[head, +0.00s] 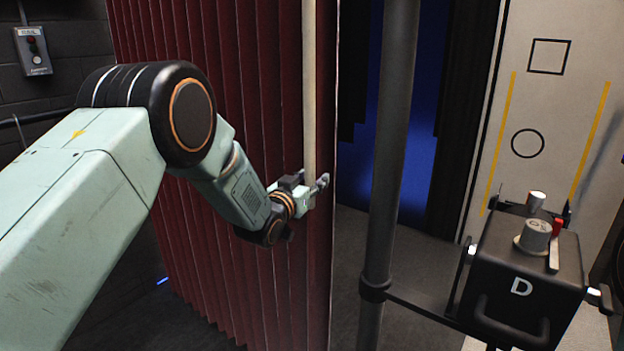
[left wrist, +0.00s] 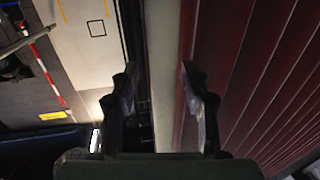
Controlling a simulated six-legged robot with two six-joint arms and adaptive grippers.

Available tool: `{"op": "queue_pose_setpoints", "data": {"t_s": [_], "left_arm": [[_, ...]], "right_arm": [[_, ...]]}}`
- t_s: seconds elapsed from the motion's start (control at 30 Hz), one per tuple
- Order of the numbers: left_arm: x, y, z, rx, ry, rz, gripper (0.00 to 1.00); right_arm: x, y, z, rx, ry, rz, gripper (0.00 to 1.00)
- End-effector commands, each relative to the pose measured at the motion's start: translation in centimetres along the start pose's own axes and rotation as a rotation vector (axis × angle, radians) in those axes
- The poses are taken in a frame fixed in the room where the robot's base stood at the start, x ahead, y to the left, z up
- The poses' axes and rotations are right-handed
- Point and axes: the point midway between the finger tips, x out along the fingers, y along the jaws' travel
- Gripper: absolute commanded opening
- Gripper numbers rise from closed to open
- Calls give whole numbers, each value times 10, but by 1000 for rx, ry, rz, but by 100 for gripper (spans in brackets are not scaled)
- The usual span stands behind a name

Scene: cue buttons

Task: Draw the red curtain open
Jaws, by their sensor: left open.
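The red curtain (head: 240,120) hangs in pleats in the head view, from left of centre to a free edge just right of centre. A pale vertical strip (head: 309,90) runs down near that edge. My left gripper (head: 319,187) is open at the strip, about mid-height on the curtain. In the left wrist view my left gripper (left wrist: 163,85) has one finger on each side of the pale strip (left wrist: 166,60), with the red curtain (left wrist: 260,70) to the right. Contact with the strip cannot be told. My right gripper is not in view.
A grey pole (head: 385,170) stands right of the curtain edge and carries a black box (head: 520,275) marked D with knobs. Behind lies a dark opening with blue light (head: 405,150). A white panel (head: 560,100) with outlined shapes stands right. A small switch box (head: 33,50) is on the left wall.

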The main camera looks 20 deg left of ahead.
Motion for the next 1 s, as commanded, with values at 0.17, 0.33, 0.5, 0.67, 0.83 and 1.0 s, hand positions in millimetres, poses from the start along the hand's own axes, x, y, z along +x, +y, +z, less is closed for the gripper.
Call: {"op": "queue_pose_setpoints", "data": {"t_s": [0.17,0.33,0.5,0.67,0.83,1.0], "left_arm": [[5,0,0,0,-1,0,46],[6,0,0,0,-1,0,46],[6,1,0,0,-1,0,34],[6,0,0,0,-1,0,20],[5,0,0,0,-1,0,6],[5,0,1,-1,-2,0,0]], "right_arm": [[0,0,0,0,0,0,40],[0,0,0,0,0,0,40],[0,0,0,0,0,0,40],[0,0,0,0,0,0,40],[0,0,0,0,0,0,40],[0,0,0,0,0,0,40]]}}
